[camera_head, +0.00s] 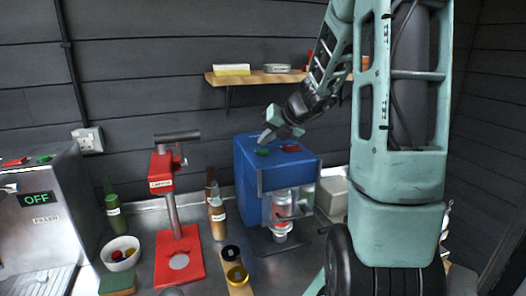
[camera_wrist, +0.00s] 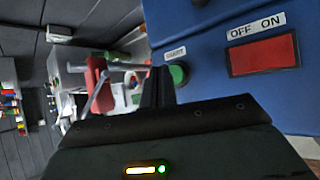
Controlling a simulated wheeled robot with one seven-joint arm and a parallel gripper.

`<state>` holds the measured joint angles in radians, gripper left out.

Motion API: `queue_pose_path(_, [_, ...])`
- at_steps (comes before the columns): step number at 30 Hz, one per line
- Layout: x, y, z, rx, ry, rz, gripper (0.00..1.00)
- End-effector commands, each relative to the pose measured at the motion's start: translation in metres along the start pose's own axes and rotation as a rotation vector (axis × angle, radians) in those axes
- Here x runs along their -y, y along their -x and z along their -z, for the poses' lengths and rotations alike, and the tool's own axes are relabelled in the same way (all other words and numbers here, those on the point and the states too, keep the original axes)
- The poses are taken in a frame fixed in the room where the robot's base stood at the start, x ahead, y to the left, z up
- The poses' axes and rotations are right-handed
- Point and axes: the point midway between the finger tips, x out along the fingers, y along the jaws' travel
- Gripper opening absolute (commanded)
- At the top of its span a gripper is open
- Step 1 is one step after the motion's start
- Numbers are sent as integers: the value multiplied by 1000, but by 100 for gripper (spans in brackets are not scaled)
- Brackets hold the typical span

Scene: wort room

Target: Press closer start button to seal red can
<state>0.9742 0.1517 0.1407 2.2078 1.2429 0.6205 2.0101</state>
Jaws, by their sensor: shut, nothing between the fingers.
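The blue closer (camera_head: 252,190) stands on the counter against the wall. On its top are a green button (camera_head: 262,152) and a red switch (camera_head: 290,148). In the wrist view the green button (camera_wrist: 178,74) lies under a START label, and the red switch (camera_wrist: 264,55) is marked OFF ON. A can (camera_head: 282,208) with red and silver on it stands upright inside the closer, partly hidden by its front frame. My gripper (camera_head: 265,138) is shut and empty, just above and beside the green button. In the wrist view its fingertips (camera_wrist: 160,72) overlap the button's left edge; I cannot tell whether they touch it.
A red capper-like press (camera_head: 180,255) stands left of the closer, with bottles (camera_head: 217,218) between them. A filler (camera_head: 40,225) reading OFF is at far left, near a white bowl (camera_head: 120,252). A wooden shelf (camera_head: 255,78) hangs above the closer.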

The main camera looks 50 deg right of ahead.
Motion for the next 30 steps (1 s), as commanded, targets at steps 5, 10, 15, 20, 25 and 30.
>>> queue_pose_path(5, [2,-4,3,-2,1,0,0])
queue_pose_path(10, [4,-6,5,-1,0,0,0])
queue_pose_path(15, [4,-6,4,-1,0,0,0])
queue_pose_path(20, [4,-6,5,0,0,0,0])
queue_pose_path(25, [5,-7,6,0,0,0,0])
queue_pose_path(30, [6,-9,6,0,-1,0,0])
